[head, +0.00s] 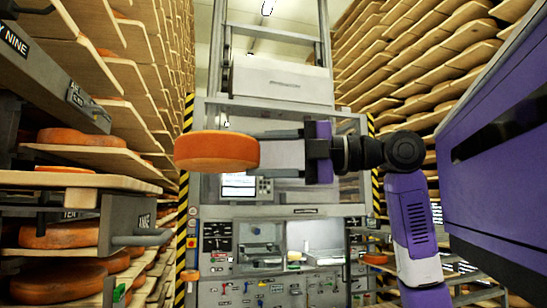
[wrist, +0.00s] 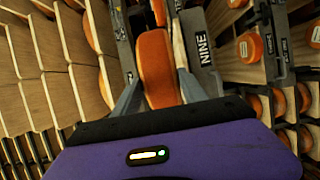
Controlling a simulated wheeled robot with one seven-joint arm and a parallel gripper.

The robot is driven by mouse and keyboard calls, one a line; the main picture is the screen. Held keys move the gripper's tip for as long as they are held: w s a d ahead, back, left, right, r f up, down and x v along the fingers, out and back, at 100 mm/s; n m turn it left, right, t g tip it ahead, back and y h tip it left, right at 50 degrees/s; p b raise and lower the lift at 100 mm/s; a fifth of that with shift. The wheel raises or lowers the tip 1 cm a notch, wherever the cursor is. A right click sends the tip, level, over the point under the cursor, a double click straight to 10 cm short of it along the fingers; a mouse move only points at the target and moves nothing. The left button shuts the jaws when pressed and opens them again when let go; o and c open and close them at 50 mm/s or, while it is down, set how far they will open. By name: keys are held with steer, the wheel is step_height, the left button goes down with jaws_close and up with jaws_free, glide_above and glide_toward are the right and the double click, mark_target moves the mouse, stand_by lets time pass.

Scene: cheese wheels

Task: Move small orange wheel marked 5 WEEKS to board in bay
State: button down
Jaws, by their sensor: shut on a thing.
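An orange cheese wheel (head: 216,151) is held in the air in front of the grey machine in the head view. My gripper (head: 262,152) is shut on this wheel from its right side, with the fingers along it. The wheel lies flat and level. In the wrist view the orange wheel (wrist: 156,70) sits between the two fingers of my gripper (wrist: 158,98). No 5 WEEKS mark is readable on it. In the head view a wooden board (head: 80,180) in the left rack bears other orange wheels.
Shelves of wooden boards (head: 420,60) line the right side. Orange wheels (head: 60,235) sit on lower boards at left. A grey bar (head: 140,238) juts from the left rack. A tall grey machine (head: 275,215) with yellow-black edges stands behind the held wheel.

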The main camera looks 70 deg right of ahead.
mark_target(182, 166)
steer(key=shift+w+a+r+b, duration=0.1)
steer(key=shift+w+a+b, duration=0.2)
steer(key=shift+w+a, duration=1.35)
steer(key=shift+w+a+b, duration=0.35)
steer(key=shift+w+a, duration=0.85)
steer(key=shift+w, duration=0.8)
steer(key=shift+w+a+r+b, duration=0.1)
steer(key=shift+w+a+b, duration=0.2)
steer(key=shift+w+a, duration=1.35)
steer(key=shift+w+d+f+b, duration=0.15)
steer(key=shift+f+b, duration=0.25)
steer(key=shift+f, duration=0.2)
steer(key=shift+w+d+f+b, duration=0.1)
steer(key=shift+f+b, duration=0.25)
steer(key=shift+f, duration=0.25)
steer(key=shift+f, duration=0.3)
steer(key=c, duration=0.6)
jaws_free()
steer(key=shift+o, duration=0.2)
steer(key=shift+a, duration=0.1)
